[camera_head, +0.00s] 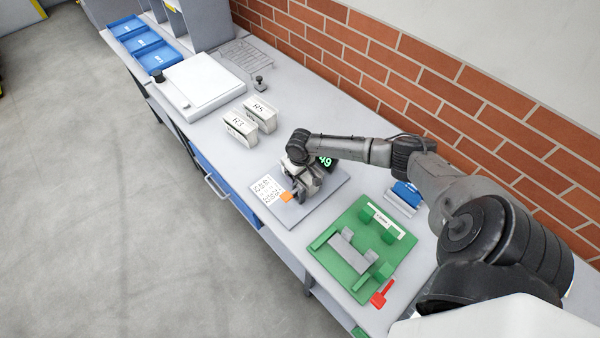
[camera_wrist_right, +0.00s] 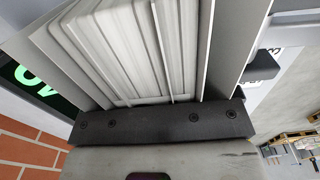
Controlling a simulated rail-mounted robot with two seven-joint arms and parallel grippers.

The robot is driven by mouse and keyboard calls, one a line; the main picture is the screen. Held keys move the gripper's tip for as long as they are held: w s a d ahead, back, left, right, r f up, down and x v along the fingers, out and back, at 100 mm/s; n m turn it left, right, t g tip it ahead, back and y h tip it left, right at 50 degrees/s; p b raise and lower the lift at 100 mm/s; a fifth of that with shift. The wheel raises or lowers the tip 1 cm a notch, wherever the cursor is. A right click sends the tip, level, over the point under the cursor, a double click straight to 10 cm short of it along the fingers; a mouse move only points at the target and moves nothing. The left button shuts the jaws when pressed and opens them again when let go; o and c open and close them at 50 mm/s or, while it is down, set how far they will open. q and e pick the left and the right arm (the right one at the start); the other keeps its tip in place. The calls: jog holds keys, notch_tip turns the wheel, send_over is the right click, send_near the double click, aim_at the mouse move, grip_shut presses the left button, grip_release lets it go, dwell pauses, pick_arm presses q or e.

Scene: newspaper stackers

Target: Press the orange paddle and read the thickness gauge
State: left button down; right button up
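The orange paddle (camera_head: 286,197) sits at the front of the grey gauge plate (camera_head: 325,205) in the head view. The gauge display (camera_head: 326,162) has green digits that look like 49, partly hidden by my arm; it also shows in the right wrist view (camera_wrist_right: 35,80), cropped. My right gripper (camera_head: 303,184) points down over the plate, close beside the paddle; contact cannot be told. In the right wrist view a pale ribbed block (camera_wrist_right: 115,45) fills the space before the dark gripper bar. Whether the fingers grip it is unclear. My left gripper is out of view.
A white card (camera_head: 267,188) with printed marks lies left of the paddle. Pale bundles marked R3 (camera_head: 240,127) and R5 (camera_head: 260,113) stand beyond. A green fixture (camera_head: 345,262) with a red handle (camera_head: 382,293) is nearer. A brick wall (camera_head: 450,85) runs behind the bench.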

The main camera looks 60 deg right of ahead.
jog(key=c, duration=1.2)
jog(key=o, duration=1.3)
notch_tip(320, 180, up, 13)
jog(key=shift+f, duration=0.2)
jog(key=shift+r, duration=0.6)
